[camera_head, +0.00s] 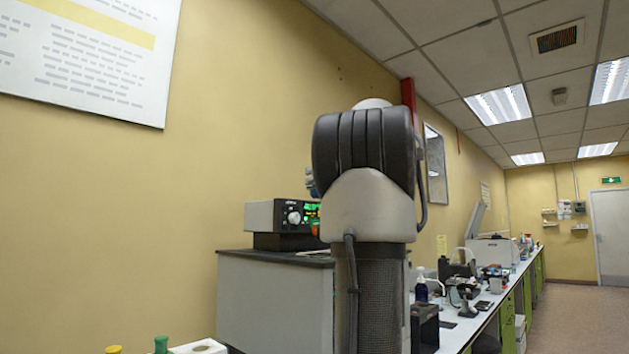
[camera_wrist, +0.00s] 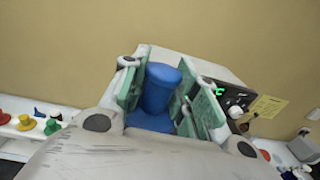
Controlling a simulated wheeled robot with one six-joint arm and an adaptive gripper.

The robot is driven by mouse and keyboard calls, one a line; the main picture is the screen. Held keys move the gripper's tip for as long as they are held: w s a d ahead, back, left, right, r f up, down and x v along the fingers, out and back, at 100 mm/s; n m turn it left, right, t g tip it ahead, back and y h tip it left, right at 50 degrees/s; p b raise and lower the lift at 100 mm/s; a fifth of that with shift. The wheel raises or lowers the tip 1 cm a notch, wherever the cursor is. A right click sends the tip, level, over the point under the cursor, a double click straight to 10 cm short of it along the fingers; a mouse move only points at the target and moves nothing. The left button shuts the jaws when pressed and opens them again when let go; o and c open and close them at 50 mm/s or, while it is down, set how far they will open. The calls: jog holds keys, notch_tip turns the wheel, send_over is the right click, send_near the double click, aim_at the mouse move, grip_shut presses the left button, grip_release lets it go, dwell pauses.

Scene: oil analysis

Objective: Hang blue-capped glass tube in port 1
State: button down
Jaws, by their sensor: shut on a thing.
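In the wrist view my gripper (camera_wrist: 168,82) is shut on the blue cap (camera_wrist: 157,92) of the blue-capped tube. The cap sits between the green finger pads. The glass below the cap is hidden from this view. In the head view my own arm covers most of the gripper, and I cannot make out the tube there. No port that I can identify as port 1 shows in either view.
A grey instrument with a knob and green display (camera_head: 278,216) stands on a dark-topped cabinet (camera_head: 262,290). It also shows right of my gripper in the wrist view (camera_wrist: 235,98). Yellow (camera_head: 114,349) and green (camera_head: 161,344) caps stand at lower left. A cluttered bench runs back right.

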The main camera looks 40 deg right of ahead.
aim_at(318, 240)
jog(key=shift+f, duration=9.05)
jog(key=shift+s+f, duration=0.1)
jog(key=shift+f, duration=0.05)
jog(key=shift+f, duration=0.55)
jog(key=c, duration=1)
grip_release()
jog(key=shift+s, duration=0.1)
jog(key=shift+c, duration=0.2)
jog(key=s+r, duration=0.1)
jog(key=s, duration=1.1)
